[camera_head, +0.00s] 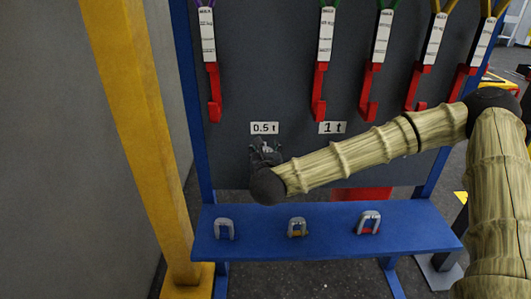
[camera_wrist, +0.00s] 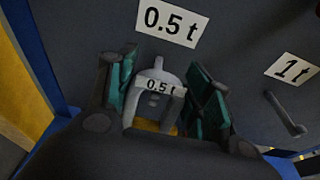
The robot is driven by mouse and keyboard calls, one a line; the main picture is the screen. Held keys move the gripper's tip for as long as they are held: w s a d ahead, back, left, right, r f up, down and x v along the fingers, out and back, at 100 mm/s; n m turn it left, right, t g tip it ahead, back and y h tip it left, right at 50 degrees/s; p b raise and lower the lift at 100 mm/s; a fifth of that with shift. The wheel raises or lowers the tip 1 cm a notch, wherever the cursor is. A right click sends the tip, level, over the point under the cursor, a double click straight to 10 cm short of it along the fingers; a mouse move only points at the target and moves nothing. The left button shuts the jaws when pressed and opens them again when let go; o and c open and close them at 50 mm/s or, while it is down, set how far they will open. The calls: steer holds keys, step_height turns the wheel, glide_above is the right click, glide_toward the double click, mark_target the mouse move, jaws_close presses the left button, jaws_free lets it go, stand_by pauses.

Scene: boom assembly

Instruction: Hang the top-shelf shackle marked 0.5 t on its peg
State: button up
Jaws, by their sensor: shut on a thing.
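In the wrist view my gripper (camera_wrist: 163,100) is shut on a grey shackle (camera_wrist: 157,76) with a white 0.5 t tag (camera_wrist: 160,86). The shackle is upright between the green finger pads, its rounded bow toward the board. A yellow part shows below the tag. The 0.5 t sign (camera_wrist: 172,21) is on the dark board just beyond it; it also shows in the head view (camera_head: 264,128). In the head view my gripper (camera_head: 265,150) is right below that sign, and the held shackle is mostly hidden.
A 1 t sign (camera_head: 332,128) is to the right, with a bare peg (camera_wrist: 286,115) below it. Three shackles, left (camera_head: 224,229), middle (camera_head: 297,227) and right (camera_head: 368,222), stand on the blue shelf (camera_head: 260,245). Red hooks (camera_head: 319,95) hang above. A yellow post (camera_head: 140,120) stands left.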

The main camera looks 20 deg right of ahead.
steer(key=shift+r+x, duration=0.25)
steer(key=shift+x, duration=0.9)
steer(key=shift+w+d+f+b, duration=0.2)
steer(key=shift+w+f+b, duration=0.5)
steer(key=shift+f, duration=0.2)
steer(key=o, duration=1.3)
